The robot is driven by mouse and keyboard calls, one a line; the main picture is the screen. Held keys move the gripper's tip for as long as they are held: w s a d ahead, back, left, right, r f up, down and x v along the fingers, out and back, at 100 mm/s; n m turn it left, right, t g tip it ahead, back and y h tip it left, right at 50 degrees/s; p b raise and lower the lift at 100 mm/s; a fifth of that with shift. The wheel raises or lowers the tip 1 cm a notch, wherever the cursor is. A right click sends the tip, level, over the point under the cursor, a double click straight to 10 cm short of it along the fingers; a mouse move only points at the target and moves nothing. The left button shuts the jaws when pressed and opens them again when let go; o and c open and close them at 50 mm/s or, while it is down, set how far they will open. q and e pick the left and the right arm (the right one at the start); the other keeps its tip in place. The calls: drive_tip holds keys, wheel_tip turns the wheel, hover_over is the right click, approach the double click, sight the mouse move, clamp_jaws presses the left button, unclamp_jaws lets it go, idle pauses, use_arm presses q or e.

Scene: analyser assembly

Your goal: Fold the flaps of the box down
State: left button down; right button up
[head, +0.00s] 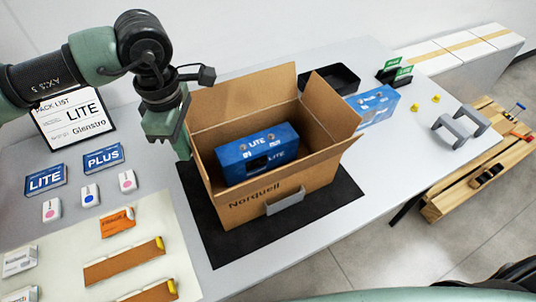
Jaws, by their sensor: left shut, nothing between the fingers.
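An open cardboard box (245,203) marked "Norquell" stands upright on a black mat (341,199). A blue "LITE" analyser unit (236,170) lies inside it. The back flap (243,98) stands up, and the right flap (325,100) stands up with an outward lean. My left gripper (184,155) is shut and empty, pointing down just outside the box's left back corner. I cannot tell whether it touches the cardboard. My right gripper is not in view.
A black tray (345,77) and a second blue unit (377,104) are behind the box. Grey brackets (461,122) lie at the table's right.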

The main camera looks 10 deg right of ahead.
use_arm(q)
drive_tip(key=w+d+f+b, duration=0.2)
drive_tip(key=d+f+b, duration=0.2)
drive_tip(key=d, duration=0.5)
drive_tip(key=shift+w+f+b, duration=0.3)
drive_tip(key=shift+b, duration=0.5)
drive_tip(key=shift+f+b, duration=0.3)
idle(0.6)
drive_tip(key=shift+r, duration=0.1)
wheel_tip(320, 180, up, 7)
drive_tip(key=p, duration=0.3)
drive_tip(key=shift+r+p, duration=0.2)
drive_tip(key=shift+p, duration=0.1)
